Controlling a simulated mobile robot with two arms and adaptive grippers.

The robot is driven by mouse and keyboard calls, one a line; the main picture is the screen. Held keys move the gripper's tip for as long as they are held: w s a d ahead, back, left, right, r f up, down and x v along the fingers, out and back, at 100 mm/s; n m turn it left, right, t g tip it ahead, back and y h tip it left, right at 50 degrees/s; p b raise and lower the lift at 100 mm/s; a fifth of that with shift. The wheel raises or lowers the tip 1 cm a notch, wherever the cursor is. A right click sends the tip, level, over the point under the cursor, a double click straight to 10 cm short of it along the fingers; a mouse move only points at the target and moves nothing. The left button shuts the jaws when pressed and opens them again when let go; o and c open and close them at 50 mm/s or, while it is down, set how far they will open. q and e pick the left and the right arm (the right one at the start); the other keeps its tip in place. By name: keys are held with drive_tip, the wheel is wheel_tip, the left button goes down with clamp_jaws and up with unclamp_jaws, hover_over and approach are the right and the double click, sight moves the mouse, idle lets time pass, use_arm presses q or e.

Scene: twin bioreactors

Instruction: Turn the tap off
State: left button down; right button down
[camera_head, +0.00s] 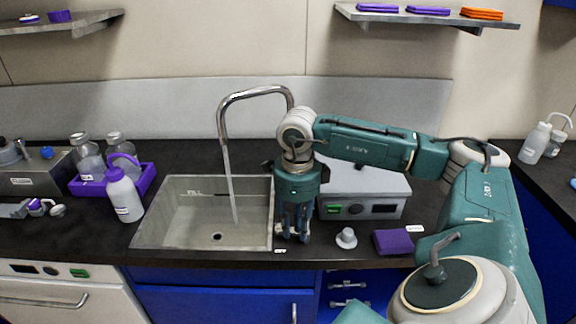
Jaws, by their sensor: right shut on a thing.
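The tap (252,92) is a curved metal spout behind the sink (160,215), and a stream of water (230,185) runs from it into the basin. My right gripper (293,232) points straight down at the right rim of the sink. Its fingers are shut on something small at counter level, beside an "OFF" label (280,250). This looks like the tap handle, but the fingers mostly hide it. My left gripper is not in view.
A grey box device (362,190) stands right behind the gripper. A white knob-like item (346,238) and a purple block (393,242) lie to its right. A white bottle (123,195) and a purple rack (148,180) with bottles stand left of the sink.

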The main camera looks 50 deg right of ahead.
sight(297, 233)
drive_tip(key=shift+s+a+n+b, duration=0.15)
drive_tip(key=shift+n+b, duration=0.25)
drive_tip(key=shift+n, duration=0.7)
drive_tip(key=c, duration=1.4)
unclamp_jaws()
drive_tip(key=shift+c, duration=0.2)
drive_tip(key=shift+r, duration=0.1)
wheel_tip(297, 233, up, 12)
